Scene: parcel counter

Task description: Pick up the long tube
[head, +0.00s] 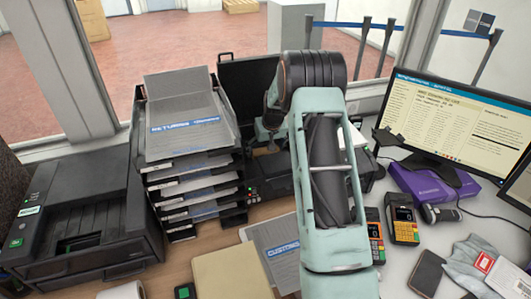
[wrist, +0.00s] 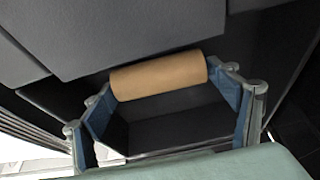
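The long tube (wrist: 158,77) is a plain tan cardboard cylinder in the wrist view, lying crosswise just past my fingertips. Its two ends sit near the left and right fingers. My gripper (wrist: 168,95) is open, with blue pads on both fingers and dark empty space between them. I cannot tell whether the fingers touch the tube. In the head view my arm reaches over the counter's back and hides most of the gripper. A small tan patch (head: 265,151) beside the gripper may be the tube.
A black tray stack (head: 193,187) labelled for returns stands left of my arm, and a dark printer (head: 92,215) farther left. On the right are a monitor (head: 455,120), a purple box (head: 433,185), a card terminal (head: 403,224) and a phone (head: 428,272). Dark surfaces crowd the gripper.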

